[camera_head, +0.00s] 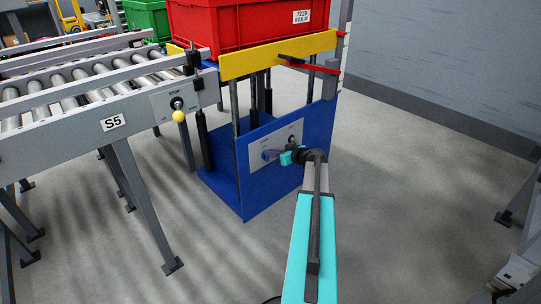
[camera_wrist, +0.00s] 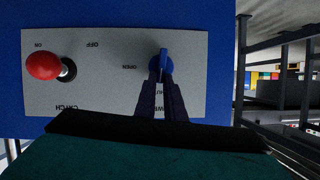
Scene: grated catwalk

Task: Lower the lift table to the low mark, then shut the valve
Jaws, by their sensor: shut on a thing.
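The lift table's blue base (camera_head: 232,185) stands at the centre, with a yellow top (camera_head: 270,57) raised well above it. A red crate (camera_head: 235,32) sits on that top. The grey control panel (camera_head: 276,147) is on the base's front and also fills much of the wrist view (camera_wrist: 112,92). There, upside down, it carries a blue valve handle (camera_wrist: 164,60) beside the word OPEN. My gripper (camera_wrist: 161,80) is shut on this handle, its fingertips covering the lower part. In the head view my gripper (camera_head: 287,157) is at the panel.
A red-knobbed lever (camera_wrist: 44,66) by ON and OFF is on the same panel, left in the wrist view. A roller conveyor (camera_head: 75,90) marked S5 adjoins the lift at left, with a yellow knob (camera_head: 178,116). Red markers (camera_head: 320,69) show beside the lift's post.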

